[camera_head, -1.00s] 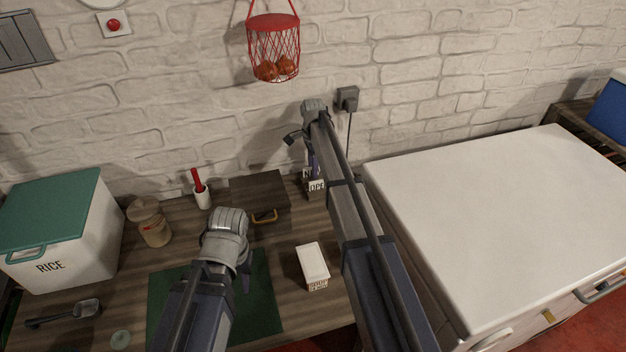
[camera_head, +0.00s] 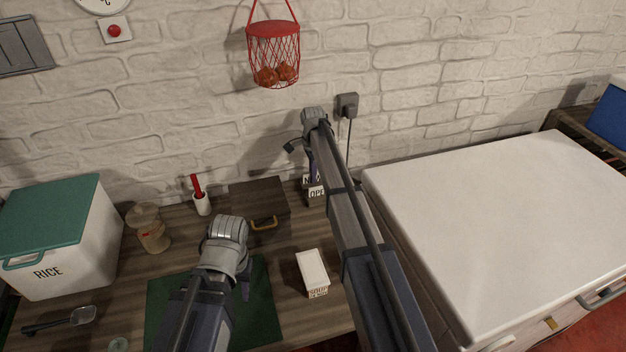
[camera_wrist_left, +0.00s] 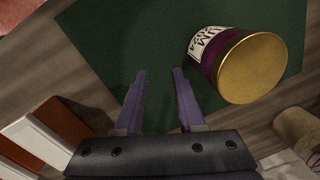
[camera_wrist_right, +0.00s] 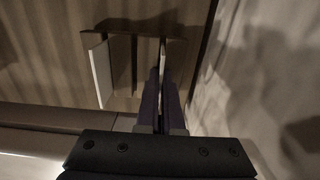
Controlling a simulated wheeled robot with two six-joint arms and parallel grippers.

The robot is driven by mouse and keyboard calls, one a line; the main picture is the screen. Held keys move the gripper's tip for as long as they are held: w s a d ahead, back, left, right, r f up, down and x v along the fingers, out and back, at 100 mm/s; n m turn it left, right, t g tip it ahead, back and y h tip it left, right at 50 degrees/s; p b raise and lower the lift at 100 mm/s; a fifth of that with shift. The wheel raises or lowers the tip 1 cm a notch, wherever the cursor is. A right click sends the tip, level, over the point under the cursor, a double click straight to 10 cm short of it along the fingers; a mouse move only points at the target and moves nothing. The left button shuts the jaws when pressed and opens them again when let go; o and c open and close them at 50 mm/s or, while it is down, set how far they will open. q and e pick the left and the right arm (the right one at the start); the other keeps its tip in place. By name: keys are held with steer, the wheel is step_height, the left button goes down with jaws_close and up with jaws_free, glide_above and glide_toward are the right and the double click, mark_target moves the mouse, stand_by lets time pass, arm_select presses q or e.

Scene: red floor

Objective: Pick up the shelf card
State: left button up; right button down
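Two white lettered cards stand at the back of the counter by the wall. The front card (camera_head: 316,191) reads "OPE"; the rear card (camera_head: 306,180) is mostly hidden by my right gripper (camera_head: 314,172). In the right wrist view, one card (camera_wrist_right: 101,73) stands at the left of a wooden holder (camera_wrist_right: 124,103). The other card (camera_wrist_right: 162,51) shows as a thin edge between the close-set fingertips of my right gripper (camera_wrist_right: 162,78), which looks shut on it. My left gripper (camera_wrist_left: 158,75) is open and empty above the green mat (camera_wrist_left: 110,40).
A white box (camera_head: 312,268), brown box (camera_head: 258,203), jar (camera_head: 149,228), rice bin (camera_head: 65,240) and scoop (camera_head: 80,316) occupy the counter. A white chest (camera_head: 490,220) is at right; a red basket (camera_head: 273,45) hangs above.

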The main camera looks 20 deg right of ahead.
arm_select(q)
steer(key=shift+r, duration=0.1)
